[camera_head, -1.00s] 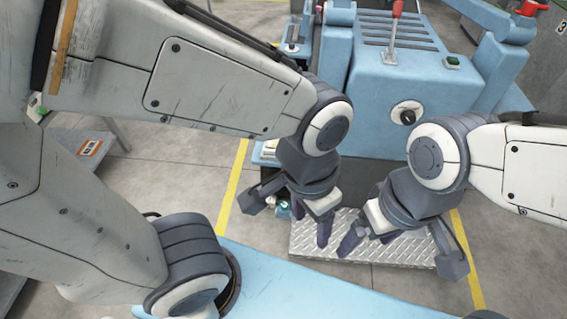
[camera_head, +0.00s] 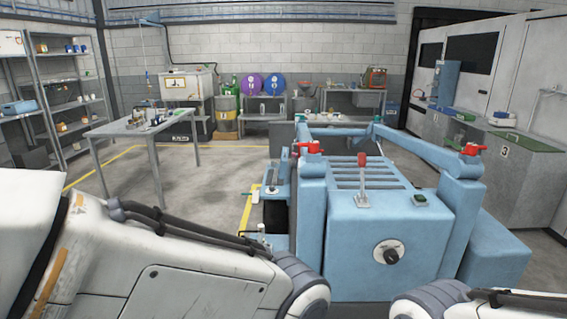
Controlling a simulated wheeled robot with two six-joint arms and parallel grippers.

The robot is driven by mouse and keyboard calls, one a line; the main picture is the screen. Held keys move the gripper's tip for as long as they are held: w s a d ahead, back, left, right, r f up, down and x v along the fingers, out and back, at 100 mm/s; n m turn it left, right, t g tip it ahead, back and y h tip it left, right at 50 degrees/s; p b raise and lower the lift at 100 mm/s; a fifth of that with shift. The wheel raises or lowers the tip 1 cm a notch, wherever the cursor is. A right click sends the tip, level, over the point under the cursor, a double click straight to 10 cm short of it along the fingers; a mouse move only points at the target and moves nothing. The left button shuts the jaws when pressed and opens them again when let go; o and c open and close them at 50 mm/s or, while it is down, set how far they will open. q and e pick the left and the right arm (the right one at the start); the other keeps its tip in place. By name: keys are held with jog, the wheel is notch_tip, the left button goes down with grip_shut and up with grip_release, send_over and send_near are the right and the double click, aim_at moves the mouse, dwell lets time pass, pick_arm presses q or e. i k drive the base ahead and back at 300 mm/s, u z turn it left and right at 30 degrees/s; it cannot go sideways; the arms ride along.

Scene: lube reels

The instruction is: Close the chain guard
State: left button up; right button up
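A light-blue machine (camera_head: 365,225) stands right in front of me, with slats on top, a red-knobbed lever (camera_head: 362,180) and a round black dial (camera_head: 388,252) on its near face. Red handles sit at its left post (camera_head: 308,148) and right post (camera_head: 473,149). I cannot tell which part is the chain guard, or whether it is open. Parts of my two arms show along the bottom edge. Both grippers are out of the view.
A grey table (camera_head: 150,127) with small items stands at the left, by a shelf rack (camera_head: 55,95). Purple and blue reels (camera_head: 262,85) stand at the back wall. Grey cabinets with a green top (camera_head: 525,141) line the right. The floor between table and machine is free.

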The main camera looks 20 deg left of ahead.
aim_at(285, 157)
jog(key=u, duration=0.4)
jog(key=k, duration=0.55)
jog(key=u, duration=1.05)
jog(key=i, duration=1.95)
jog(key=u, duration=0.25)
jog(key=i, duration=2.35)
jog(key=z, duration=0.75)
jog(key=i, duration=1.75)
jog(key=z, duration=1.8)
jog(key=i, duration=1.05)
jog(key=z, duration=0.5)
